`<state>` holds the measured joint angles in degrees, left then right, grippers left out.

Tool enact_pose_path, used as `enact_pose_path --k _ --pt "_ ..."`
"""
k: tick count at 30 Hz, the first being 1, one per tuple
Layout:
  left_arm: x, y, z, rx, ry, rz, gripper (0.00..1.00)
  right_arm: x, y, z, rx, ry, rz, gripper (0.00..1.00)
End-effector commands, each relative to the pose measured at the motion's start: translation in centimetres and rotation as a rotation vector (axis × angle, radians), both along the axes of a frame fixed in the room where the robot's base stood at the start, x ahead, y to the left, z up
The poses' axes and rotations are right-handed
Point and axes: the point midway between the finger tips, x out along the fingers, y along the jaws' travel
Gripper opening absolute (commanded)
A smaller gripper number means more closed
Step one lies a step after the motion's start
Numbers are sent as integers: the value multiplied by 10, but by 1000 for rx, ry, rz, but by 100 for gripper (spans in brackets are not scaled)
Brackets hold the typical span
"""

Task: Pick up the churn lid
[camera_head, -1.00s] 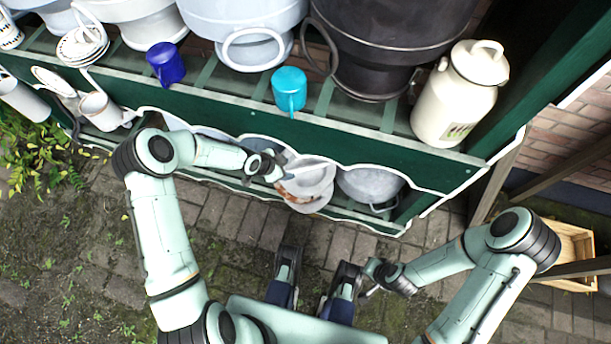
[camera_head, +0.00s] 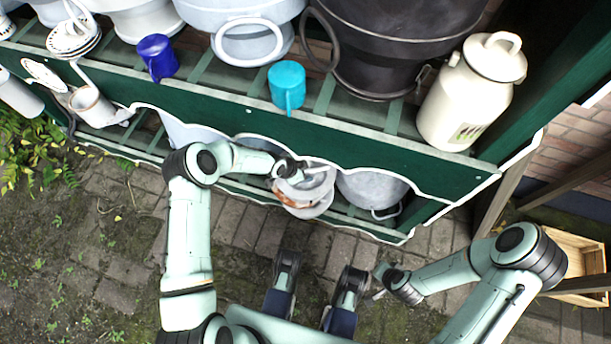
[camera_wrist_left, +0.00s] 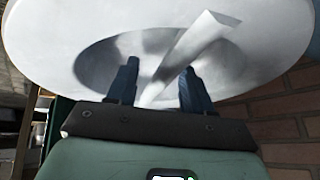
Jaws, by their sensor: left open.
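A pale round lid-like piece (camera_head: 318,190) with a raised handle lies on the lower shelf, above a dish with an orange-brown pattern. I take it for the churn lid. My left gripper (camera_head: 303,177) is at its handle in the head view. In the left wrist view, the lid (camera_wrist_left: 40,40) is a wide white disc with a sunken middle. Its flat strap handle (camera_wrist_left: 205,38) runs slantwise between the two open fingers of the left gripper (camera_wrist_left: 160,78). Contact cannot be told. My right gripper (camera_head: 384,282) is low, away from the shelf; its jaw state is unclear.
A cream churn (camera_head: 466,100) with its own lid stands at the upper shelf's right end. A blue mug (camera_head: 158,56) and a turquoise mug (camera_head: 286,86) stand near the green front board (camera_head: 220,110). A grey pot (camera_head: 368,188) is right of the lid. A wooden crate (camera_head: 575,255) is at right.

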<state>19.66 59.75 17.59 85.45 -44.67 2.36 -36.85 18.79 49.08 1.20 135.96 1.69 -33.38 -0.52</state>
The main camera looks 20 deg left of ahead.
Motion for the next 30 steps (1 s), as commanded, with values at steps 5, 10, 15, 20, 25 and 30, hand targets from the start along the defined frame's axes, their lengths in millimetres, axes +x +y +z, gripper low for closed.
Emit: enact_pose_path --k 5,10,15,20,25,30 --pt "3 -3 -4 0 -2 0 51 -5 -1 -4 0 15 -2 0" --pt "3 -2 -4 0 -2 0 38 -5 -1 -3 0 15 -2 0" --pt "3 -2 -4 0 -1 0 0 -5 -1 -3 1 15 -1 0" --pt "4 -3 -2 -3 -7 0 0 -5 -1 -4 1 15 -1 0" --pt "4 -3 -2 -3 -6 0 0 -4 -1 -3 1 15 -1 0" --pt "4 -3 4 -2 -7 0 0 -2 0 0 0 5 0 0"
